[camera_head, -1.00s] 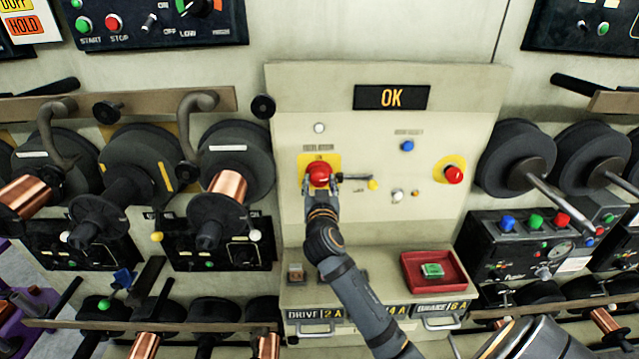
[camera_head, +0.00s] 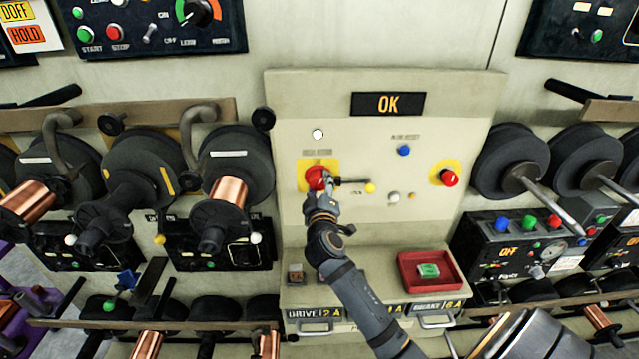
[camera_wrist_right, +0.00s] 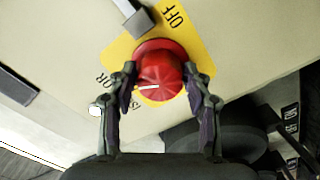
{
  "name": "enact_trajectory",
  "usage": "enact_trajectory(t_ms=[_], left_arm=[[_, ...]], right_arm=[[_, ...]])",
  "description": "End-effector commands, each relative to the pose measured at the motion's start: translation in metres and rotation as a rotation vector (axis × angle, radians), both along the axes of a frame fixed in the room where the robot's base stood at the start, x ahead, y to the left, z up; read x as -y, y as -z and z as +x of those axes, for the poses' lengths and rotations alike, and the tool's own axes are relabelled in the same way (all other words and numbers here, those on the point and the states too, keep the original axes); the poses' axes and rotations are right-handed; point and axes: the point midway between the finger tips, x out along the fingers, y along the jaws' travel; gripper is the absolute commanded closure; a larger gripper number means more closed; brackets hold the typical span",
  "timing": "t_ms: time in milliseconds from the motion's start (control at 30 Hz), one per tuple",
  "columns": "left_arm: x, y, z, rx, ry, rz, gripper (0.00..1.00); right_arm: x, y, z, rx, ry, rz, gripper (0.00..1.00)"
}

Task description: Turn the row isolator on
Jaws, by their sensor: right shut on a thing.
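The row isolator is a red rotary knob (camera_head: 317,178) on a yellow plate, at the left of the cream panel in the head view. In the right wrist view the knob (camera_wrist_right: 160,77) sits between my fingers, with a white pointer line aimed to the left and the word OFF on the plate above it. My right gripper (camera_wrist_right: 160,88) is shut on the knob, one finger on each side. In the head view my right gripper (camera_head: 322,194) covers the knob's lower part. My left gripper is not in view.
A second red knob (camera_head: 449,178) on yellow is at the panel's right. A dark lever (camera_head: 350,181) sticks out beside the isolator. Spools flank the panel.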

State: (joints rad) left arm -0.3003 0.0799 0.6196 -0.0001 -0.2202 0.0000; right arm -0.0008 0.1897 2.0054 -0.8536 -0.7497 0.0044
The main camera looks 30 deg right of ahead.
Motion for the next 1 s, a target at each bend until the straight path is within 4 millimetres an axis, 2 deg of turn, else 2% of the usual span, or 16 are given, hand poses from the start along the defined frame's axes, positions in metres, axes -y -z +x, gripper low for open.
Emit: enact_trajectory(t_ms=[500, 1000], left_arm=[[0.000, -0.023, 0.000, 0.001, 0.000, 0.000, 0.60], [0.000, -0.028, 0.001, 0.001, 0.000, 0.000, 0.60]], right_arm=[[0.000, -0.004, 0.000, -0.195, 0.000, -0.320, 0.82], [0.001, -0.002, 0.000, -0.248, 0.001, -0.406, 0.82]])
